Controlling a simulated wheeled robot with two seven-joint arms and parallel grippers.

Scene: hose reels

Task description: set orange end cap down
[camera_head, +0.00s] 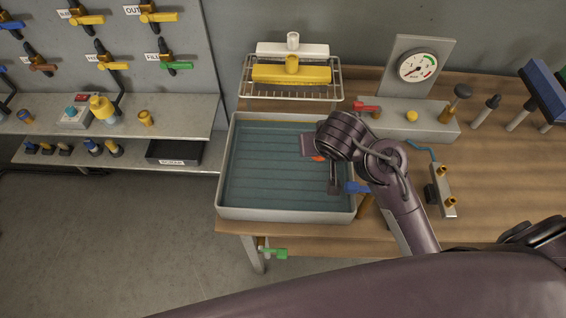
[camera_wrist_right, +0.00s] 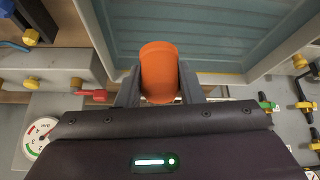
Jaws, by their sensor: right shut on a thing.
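The orange end cap (camera_wrist_right: 160,72) sits between the two fingers of my right gripper (camera_wrist_right: 160,88) in the right wrist view. The gripper is shut on it. In the head view, only a small bit of the orange end cap (camera_head: 318,158) shows below my right gripper (camera_head: 324,168). They are over the right part of a grey-walled tray with a ribbed blue-green floor (camera_head: 265,170). I cannot tell the height of the cap above the floor. My left gripper is not in view.
The tray floor's left and middle are clear. Behind it, a wire rack (camera_head: 292,92) holds a yellow fitting (camera_head: 290,73). To the right stand a gauge (camera_head: 417,66), a block with a red lever (camera_head: 365,107) and a small manifold (camera_head: 441,190). A blue handle (camera_head: 357,188) is at the tray's right wall.

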